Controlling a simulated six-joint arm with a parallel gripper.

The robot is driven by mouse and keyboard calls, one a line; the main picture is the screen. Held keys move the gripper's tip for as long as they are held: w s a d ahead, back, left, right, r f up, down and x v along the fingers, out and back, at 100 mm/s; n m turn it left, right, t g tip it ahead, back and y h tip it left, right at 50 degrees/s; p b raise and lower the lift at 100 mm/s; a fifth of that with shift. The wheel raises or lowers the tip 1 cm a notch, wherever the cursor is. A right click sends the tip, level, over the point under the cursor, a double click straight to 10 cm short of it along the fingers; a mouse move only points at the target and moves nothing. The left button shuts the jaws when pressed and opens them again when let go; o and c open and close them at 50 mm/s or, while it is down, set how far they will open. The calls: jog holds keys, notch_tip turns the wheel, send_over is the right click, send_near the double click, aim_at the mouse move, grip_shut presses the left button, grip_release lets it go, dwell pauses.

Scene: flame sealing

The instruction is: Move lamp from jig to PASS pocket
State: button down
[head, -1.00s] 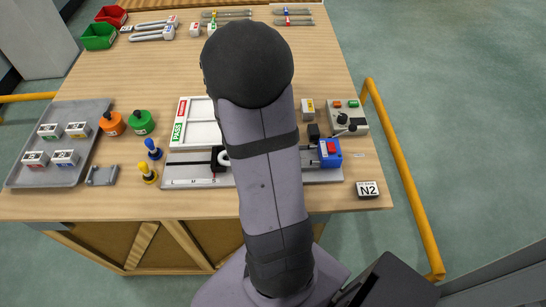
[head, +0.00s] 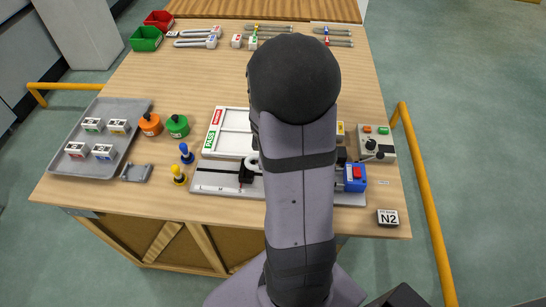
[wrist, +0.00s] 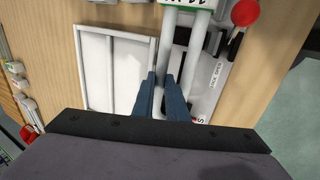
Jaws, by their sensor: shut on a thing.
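In the wrist view, my gripper (wrist: 163,88), with two blue fingers, is shut on one pale tube of the lamp (wrist: 200,55). The lamp has two parallel white tubes and a green-edged white label at the top of the picture. In the head view my arm hides the gripper and most of the lamp; a small white curved piece shows at its left edge. The jig (head: 212,180) is a grey plate in front of the white two-pocket tray (head: 233,144). The tray carries a green PASS label (head: 210,140) and a red one behind it. Whether the lamp touches the jig cannot be told.
A control box (head: 375,145) and an N2 block (head: 388,217) stand to the right. Red and green bins are at the back left.

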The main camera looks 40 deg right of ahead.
notch_tip(320, 180, up, 6)
jog(key=p, duration=0.3)
jog(key=shift+f, duration=0.1)
jog(key=w+f+p, duration=0.2)
jog(key=w, duration=1.4)
jog(key=shift+d+f, duration=0.35)
jog(key=shift+d, duration=0.1)
jog(key=shift+f, duration=0.15)
jog(key=shift+f+b, duration=2.85)
jog(key=shift+f, duration=0.35)
jog(key=c, duration=2)
grip_release()
jog(key=shift+c, duration=0.2)
